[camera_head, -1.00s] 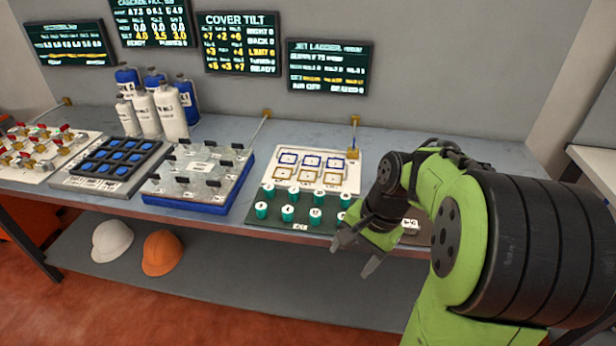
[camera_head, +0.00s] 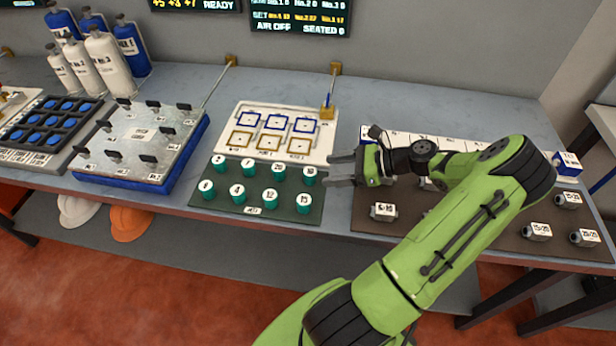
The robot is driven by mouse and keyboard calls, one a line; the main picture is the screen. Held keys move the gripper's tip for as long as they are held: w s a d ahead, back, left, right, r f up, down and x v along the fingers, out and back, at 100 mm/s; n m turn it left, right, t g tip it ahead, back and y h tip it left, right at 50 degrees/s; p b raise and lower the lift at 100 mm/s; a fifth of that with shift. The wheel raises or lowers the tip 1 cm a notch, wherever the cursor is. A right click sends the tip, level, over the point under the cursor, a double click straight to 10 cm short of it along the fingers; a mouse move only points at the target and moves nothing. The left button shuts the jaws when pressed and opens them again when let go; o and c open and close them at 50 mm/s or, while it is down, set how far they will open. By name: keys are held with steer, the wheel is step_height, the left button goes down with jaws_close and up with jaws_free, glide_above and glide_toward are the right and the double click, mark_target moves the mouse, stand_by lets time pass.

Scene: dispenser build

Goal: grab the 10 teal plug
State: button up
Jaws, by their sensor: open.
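Several teal plugs with white numbered tops stand in two rows on a dark green mat (camera_head: 228,205). The plug at the right end of the back row (camera_head: 309,178) seems to read 10, though the print is small. My gripper (camera_head: 330,170) is open and empty, with its fingers pointing left. Its fingertips are just right of that plug, apart from it or nearly touching; the exact gap and height cannot be told. Other plugs, such as the 20 plug (camera_head: 278,172) and the 15 plug (camera_head: 303,202), stand close by.
Behind the mat lies a white board (camera_head: 325,145) with blue and tan squares. To the right, a brown mat (camera_head: 480,240) holds grey labelled fittings. A metal plate on a blue base (camera_head: 125,182) stands to the left. The bench front edge is close to the mats.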

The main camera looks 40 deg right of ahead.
mark_target(314, 172)
steer(key=b+x, duration=0.2)
steer(key=x, duration=0.7)
steer(key=shift+d+f+b, duration=0.1)
steer(key=shift+d+b, duration=0.05)
steer(key=shift+b, duration=0.2)
steer(key=c, duration=1.1)
